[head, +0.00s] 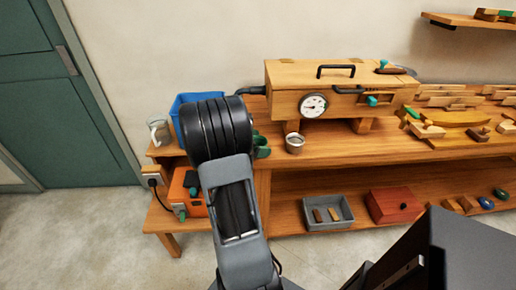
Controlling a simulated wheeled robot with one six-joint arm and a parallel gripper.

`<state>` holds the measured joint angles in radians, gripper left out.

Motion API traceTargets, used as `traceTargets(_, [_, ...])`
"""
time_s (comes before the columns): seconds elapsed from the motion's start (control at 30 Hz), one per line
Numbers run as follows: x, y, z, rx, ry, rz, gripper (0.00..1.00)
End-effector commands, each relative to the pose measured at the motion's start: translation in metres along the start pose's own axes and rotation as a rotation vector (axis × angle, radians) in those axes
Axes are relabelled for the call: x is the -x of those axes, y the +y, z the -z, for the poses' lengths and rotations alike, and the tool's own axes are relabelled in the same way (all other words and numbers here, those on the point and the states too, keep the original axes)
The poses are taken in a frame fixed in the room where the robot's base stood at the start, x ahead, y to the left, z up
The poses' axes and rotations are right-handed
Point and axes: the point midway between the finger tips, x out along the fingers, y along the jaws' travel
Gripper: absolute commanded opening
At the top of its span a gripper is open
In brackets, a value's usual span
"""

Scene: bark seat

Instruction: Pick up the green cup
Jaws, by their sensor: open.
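A green object (261,152) sits on the bench top at the left, just right of my arm. My arm partly hides it, and I cannot tell whether it is the green cup or something else. No other clear green cup shows. My arm reaches up in front of the bench's left end, and its thick black joint covers part of the bench top. My gripper is not visible; whether it touches anything cannot be seen.
A small metal cup (294,142) stands right of the green object, near a wooden box with a gauge (313,105). A blue bin (187,101) and a clear jug (159,131) stand at the left. A lower shelf holds a grey tray (327,226) and red box (392,206).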

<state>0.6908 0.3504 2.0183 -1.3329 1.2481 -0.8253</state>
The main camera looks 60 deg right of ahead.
Motion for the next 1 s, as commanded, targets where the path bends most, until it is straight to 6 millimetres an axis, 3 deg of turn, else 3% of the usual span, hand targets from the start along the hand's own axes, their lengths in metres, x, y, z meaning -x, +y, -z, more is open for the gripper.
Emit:
traceTargets(0.13, [0.0003, 0.0000, 0.0000, 0.000, 0.000, 0.000, 0.95])
traceTargets(0.67, [0.0008, 0.0001, 0.0001, 0.000, 0.000, -0.001, 0.45])
traceTargets(1.0, [0.0021, 0.0003, -0.0033, -0.001, -0.001, -0.001, 0.43])
